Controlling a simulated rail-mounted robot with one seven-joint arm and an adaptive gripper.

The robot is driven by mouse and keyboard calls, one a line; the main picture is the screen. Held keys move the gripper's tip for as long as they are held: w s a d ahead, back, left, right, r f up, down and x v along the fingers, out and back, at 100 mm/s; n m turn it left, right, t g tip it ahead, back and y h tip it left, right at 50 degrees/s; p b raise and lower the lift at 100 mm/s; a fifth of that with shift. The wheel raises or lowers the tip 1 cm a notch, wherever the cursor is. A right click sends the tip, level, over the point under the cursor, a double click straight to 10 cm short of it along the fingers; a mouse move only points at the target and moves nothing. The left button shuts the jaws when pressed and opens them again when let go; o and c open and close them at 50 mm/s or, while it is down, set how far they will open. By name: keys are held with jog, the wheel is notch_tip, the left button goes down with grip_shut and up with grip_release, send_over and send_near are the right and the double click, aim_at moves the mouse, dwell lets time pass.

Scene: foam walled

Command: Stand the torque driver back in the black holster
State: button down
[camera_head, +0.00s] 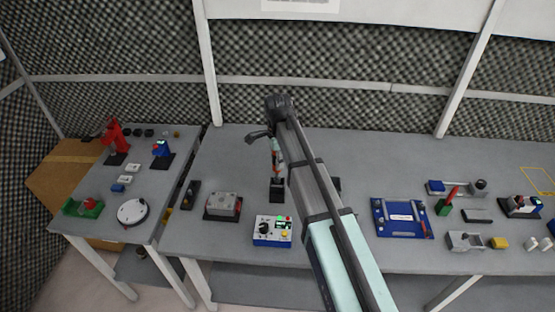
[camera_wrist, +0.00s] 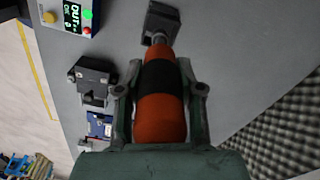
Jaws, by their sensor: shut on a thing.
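The torque driver (camera_wrist: 160,118), orange with a black band, is between the two fingers of my gripper (camera_wrist: 161,89) in the wrist view. My gripper is shut on it. In the head view the driver (camera_head: 275,150) hangs roughly upright, its lower end over the black holster (camera_head: 277,191). The holster also shows in the wrist view (camera_wrist: 162,20), in line with the driver's narrow grey tip. I cannot tell whether the tip is inside the holster's opening or just above it. In the head view my arm hides the area just right of the holster.
A blue-and-white control box (camera_head: 272,231) with a green display stands in front of the holster. A grey block on a dark base (camera_head: 223,206) is to its left. A blue tray (camera_head: 402,218) lies to the right. The bench (camera_head: 235,160) behind the holster is clear.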

aim_at(278, 178)
jog(key=shift+f+b, duration=1.8)
jog(key=shift+f, duration=2.6)
jog(key=c, duration=0.7)
grip_release()
jog(key=shift+o, duration=0.2)
notch_tip(278, 178, up, 12)
jog(key=shift+r, duration=0.1)
